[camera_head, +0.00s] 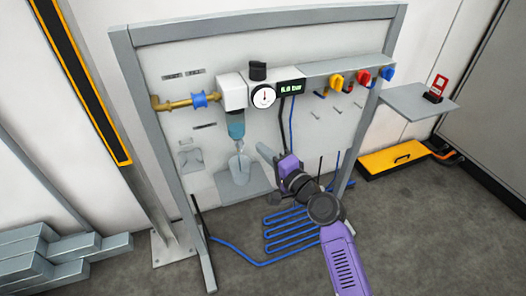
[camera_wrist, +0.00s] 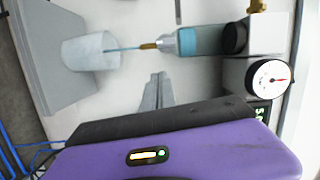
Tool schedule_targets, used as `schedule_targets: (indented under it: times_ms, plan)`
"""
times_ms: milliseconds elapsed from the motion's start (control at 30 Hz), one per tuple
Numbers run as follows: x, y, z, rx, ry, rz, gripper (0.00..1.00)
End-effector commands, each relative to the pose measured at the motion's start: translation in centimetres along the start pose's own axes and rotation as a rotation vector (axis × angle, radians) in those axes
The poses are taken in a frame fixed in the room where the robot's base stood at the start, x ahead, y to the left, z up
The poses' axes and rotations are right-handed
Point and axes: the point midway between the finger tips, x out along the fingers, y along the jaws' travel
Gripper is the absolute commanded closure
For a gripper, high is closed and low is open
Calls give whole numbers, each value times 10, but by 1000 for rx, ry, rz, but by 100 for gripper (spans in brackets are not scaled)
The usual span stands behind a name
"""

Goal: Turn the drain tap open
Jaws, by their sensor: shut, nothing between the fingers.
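The drain tap (camera_wrist: 148,46) is a small brass piece at the end of the filter bowl (camera_wrist: 200,40), which holds blue liquid. A thin blue line, a stream or a tube, runs from the tap into a translucent cup (camera_wrist: 90,52). In the head view the bowl (camera_head: 236,129) hangs above the cup (camera_head: 239,168); the tap itself is too small to make out there. My gripper (camera_wrist: 156,78) is shut and empty, its fingertips apart from the tap and pointing toward the board. It also shows in the head view (camera_head: 263,150), right of the cup.
The cup stands on a grey shelf (camera_head: 228,190) on the board. Blue hoses (camera_head: 290,232) lie on the floor. A side shelf (camera_head: 405,100) juts out at right.

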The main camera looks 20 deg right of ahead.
Motion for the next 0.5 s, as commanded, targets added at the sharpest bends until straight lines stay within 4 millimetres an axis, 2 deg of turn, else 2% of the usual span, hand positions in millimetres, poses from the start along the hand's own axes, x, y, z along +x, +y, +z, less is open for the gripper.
schedule_targets:
  times_ms: [67,500]
  plan:
    - [3,0,-1,-1,-2,-1,100]
    - [-67,3,-1,1,-1,1,100]
